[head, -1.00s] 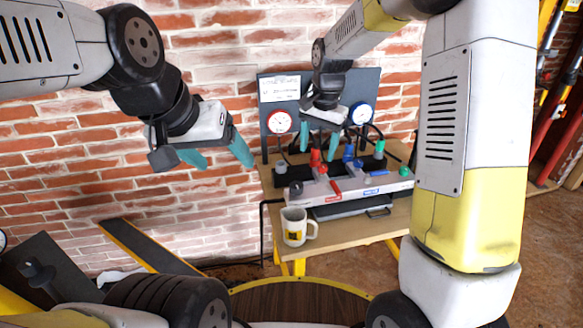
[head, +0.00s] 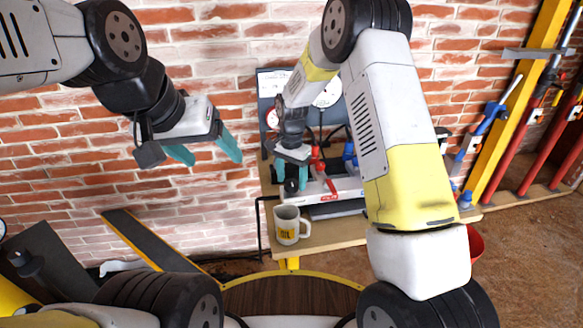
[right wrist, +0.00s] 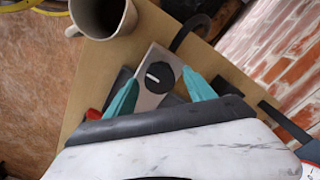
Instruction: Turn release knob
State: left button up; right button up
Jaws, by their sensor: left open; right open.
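The release knob (right wrist: 159,77) is a round black knob with a white line, on the end of a pale grey unit, in the right wrist view. In the head view the knob (head: 291,188) shows dark below the fingers. My right gripper (right wrist: 160,78) is open, its teal fingers on either side of the knob in the picture; contact cannot be told. In the head view my right gripper (head: 292,181) is over the left end of the unit. My left gripper (head: 216,160) is open and empty in front of the brick wall, left of the bench.
A white mug (head: 287,227) with a yellow label stands at the bench's front left, close to the knob; it also shows in the right wrist view (right wrist: 104,22). Red handles (head: 319,165) and a blue valve (head: 349,155) stand right of my right gripper. My right arm hides the bench's right part.

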jog(key=shift+f, duration=0.2)
grip_shut()
jog(key=c, duration=1.4)
grip_release()
